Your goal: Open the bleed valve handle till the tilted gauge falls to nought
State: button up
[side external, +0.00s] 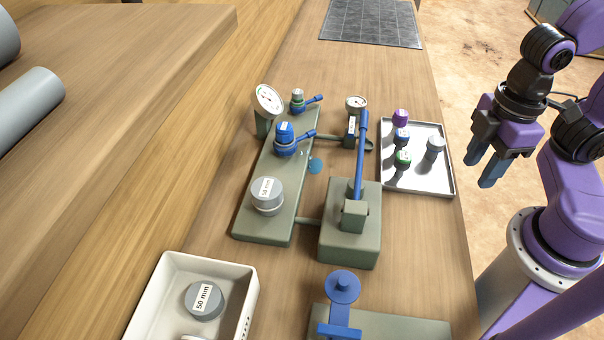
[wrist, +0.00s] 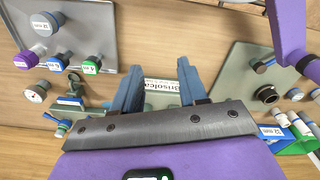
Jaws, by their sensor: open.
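The tilted gauge (side external: 268,100), white-faced, stands at the far left of the green manifold base (side external: 252,222); its reading is too small to tell. Two blue lever handles show on the manifold: a small one (side external: 314,99) at the far end and a larger one (side external: 304,135) nearer. No readable label shows which is the bleed valve. My gripper (side external: 481,169) is open and empty, right of the tray and well away from both handles.
A pump (side external: 348,247) with a tall blue lever (side external: 360,150) and a small gauge (side external: 356,103) stands between manifold and tray (side external: 446,190), which holds several caps. A blue spot (side external: 316,166) lies beside the manifold. A white bin (side external: 150,305) and blue-topped fixture (side external: 342,287) are in front.

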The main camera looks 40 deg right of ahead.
jog(key=o, duration=0.7)
jog(key=shift+w+a, duration=0.15)
jog(key=o, duration=0.4)
jog(key=shift+m+h, duration=0.3)
jog(key=shift+h, duration=0.3)
jog(key=w+a+r, duration=0.1)
jog(key=w, duration=0.2)
jog(key=w+a+r, duration=0.1)
jog(key=w+a, duration=0.1)
jog(key=w+a+r, duration=0.1)
jog(key=w, duration=0.2)
jog(key=shift+w+a, duration=0.35)
jog(key=shift+a, duration=0.05)
jog(key=w+a+r+m+g+h, duration=0.1)
jog(key=w+a+r, duration=0.15)
jog(key=w, duration=0.95)
jog(key=m+g+h, duration=0.1)
jog(key=m+g, duration=0.1)
send_over(350, 125)
jog(key=w+a, duration=0.5)
notch_tip(350, 125, down, 3)
jog(key=x, duration=1.6)
jog(key=shift+s+d, duration=0.3)
jog(key=shift+d, duration=0.15)
jog(key=c, duration=1)
